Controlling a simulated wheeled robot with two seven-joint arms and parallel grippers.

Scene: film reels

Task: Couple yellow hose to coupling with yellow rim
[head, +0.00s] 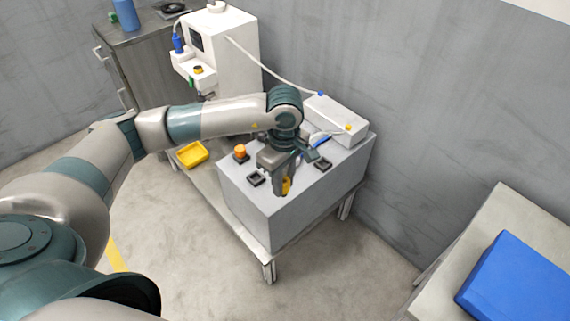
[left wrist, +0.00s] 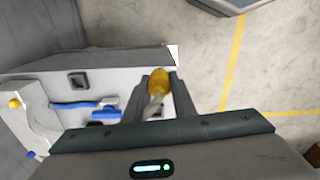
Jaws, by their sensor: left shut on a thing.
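My left gripper (head: 284,188) is shut on the yellow end of a hose (left wrist: 158,80), pointing down over the grey box (head: 255,211). The yellow end also shows between the fingers in the head view (head: 287,185). A pale length of hose (left wrist: 153,107) runs from it toward the gripper's palm. A small yellow ring with a dark middle (head: 198,69), which looks like the yellow-rimmed coupling, sits on the ledge of the white machine at the back left, well away from the gripper. My right gripper is not in view.
Black square holders (head: 323,164) stand on the grey box, one with an orange piece (head: 240,152). A blue-ended hose (left wrist: 85,105) lies near the white box (head: 335,117). A yellow tray (head: 192,154) is at the left. A pale hose (head: 268,68) spans machine and white box.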

